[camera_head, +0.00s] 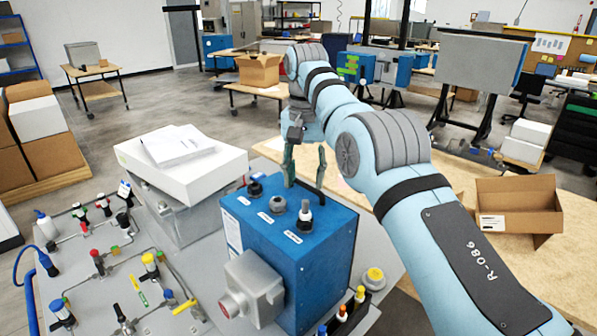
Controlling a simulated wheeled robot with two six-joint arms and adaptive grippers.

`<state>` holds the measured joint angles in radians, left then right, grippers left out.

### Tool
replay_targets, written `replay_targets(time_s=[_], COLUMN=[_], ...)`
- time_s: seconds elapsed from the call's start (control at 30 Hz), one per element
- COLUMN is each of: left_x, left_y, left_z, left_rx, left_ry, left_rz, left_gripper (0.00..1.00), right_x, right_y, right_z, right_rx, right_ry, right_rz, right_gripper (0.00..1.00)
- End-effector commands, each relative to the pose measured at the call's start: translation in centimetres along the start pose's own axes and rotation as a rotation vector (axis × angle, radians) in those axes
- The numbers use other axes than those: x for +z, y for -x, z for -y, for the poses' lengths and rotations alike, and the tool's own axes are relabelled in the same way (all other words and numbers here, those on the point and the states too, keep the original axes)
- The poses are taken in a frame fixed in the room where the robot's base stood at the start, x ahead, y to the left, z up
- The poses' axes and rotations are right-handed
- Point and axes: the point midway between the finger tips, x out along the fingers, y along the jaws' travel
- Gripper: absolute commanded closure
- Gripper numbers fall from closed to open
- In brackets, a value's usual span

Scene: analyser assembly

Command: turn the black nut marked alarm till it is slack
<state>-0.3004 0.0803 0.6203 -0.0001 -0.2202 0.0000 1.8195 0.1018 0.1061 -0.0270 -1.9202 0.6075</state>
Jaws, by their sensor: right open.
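A blue analyser box (303,240) stands on the grey bench. Its top bears a black nut (255,188) at the left, a grey nut (277,205) in the middle and a fitting (305,212) with a dark upper part and a white part at the right. Small white labels sit beside them, too small to read, so I cannot tell which is marked alarm. My right gripper (305,180) is open, its two greenish fingers pointing down over the back of the box's top, above and behind the right fitting. It appears empty. My left gripper is not in view.
A grey housing (252,287) juts from the box's front. A white case (180,165) with papers stands behind left. The grey bench (105,285) carries several valves and tubes. An open carton (518,208) lies on a wooden table at right.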

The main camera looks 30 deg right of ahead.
Motion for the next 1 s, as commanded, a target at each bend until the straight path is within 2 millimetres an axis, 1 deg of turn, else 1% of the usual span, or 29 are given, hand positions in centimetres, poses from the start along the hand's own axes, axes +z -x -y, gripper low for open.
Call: replay_targets(time_s=[0.03,0.13,0.27,0.4,0.5,0.6,0.67,0.93,0.97,1.0], left_x=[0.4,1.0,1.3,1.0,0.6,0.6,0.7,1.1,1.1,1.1], left_y=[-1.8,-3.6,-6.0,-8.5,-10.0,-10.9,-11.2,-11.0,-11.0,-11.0], left_z=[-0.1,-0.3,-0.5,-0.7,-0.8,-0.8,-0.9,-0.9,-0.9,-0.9], left_rx=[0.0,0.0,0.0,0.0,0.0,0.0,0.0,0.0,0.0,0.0], left_ry=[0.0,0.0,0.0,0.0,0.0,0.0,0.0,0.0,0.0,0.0], left_rz=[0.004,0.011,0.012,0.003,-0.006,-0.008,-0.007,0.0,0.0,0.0], left_gripper=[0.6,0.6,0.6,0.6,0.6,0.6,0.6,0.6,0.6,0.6], right_x=[0.0,0.0,0.1,0.1,0.1,0.1,0.1,0.2,0.2,0.2], right_y=[-1.8,-3.7,-6.2,-8.7,-10.2,-11.1,-11.4,-11.2,-11.2,-11.2], right_z=[-0.1,-0.1,0.0,0.1,0.1,0.1,0.1,0.1,0.1,0.1], right_rx=[0.0,0.0,0.002,0.002,0.002,0.001,0.001,0.002,0.002,0.002], right_ry=[-0.001,-0.001,0.001,0.002,0.003,0.003,0.003,0.004,0.004,0.004], right_rz=[0.0,0.001,0.003,0.003,0.003,0.003,0.003,0.003,0.003,0.003], right_gripper=[0.58,0.58,0.58,0.58,0.58,0.58,0.58,0.58,0.61,0.68])
